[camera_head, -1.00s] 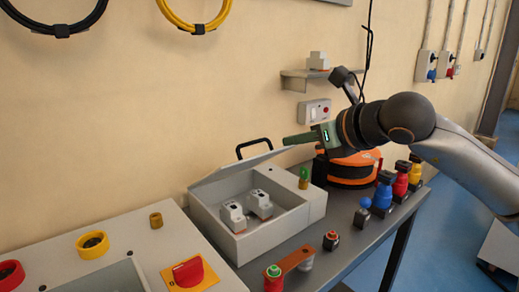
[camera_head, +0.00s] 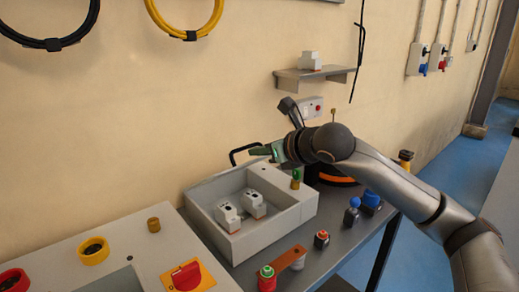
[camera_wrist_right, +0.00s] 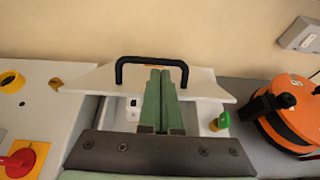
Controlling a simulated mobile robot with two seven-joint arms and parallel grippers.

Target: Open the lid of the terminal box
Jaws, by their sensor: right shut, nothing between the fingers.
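The terminal box (camera_head: 238,245) is a light grey open-topped case on the bench, with two white-grey devices inside. Its lid is raised and seen nearly edge-on at the back of the box in the head view. It shows as a pale panel (camera_wrist_right: 210,84) with a black handle (camera_wrist_right: 152,62) in the right wrist view; the handle also shows in the head view (camera_head: 245,150). My right gripper (camera_head: 254,152) is shut and empty, its green fingers over the back of the box by the lid. In the wrist view its fingertips (camera_wrist_right: 161,72) overlap the lid; contact is unclear. My left gripper is out of view.
A green-topped knob (camera_head: 296,178) stands on the box's right side. An orange-black round item (camera_wrist_right: 290,112) is to the right. A copper bar (camera_head: 285,258), buttons and blue-topped parts (camera_head: 352,210) lie in front and right. A panel with a red switch (camera_head: 186,275) is left.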

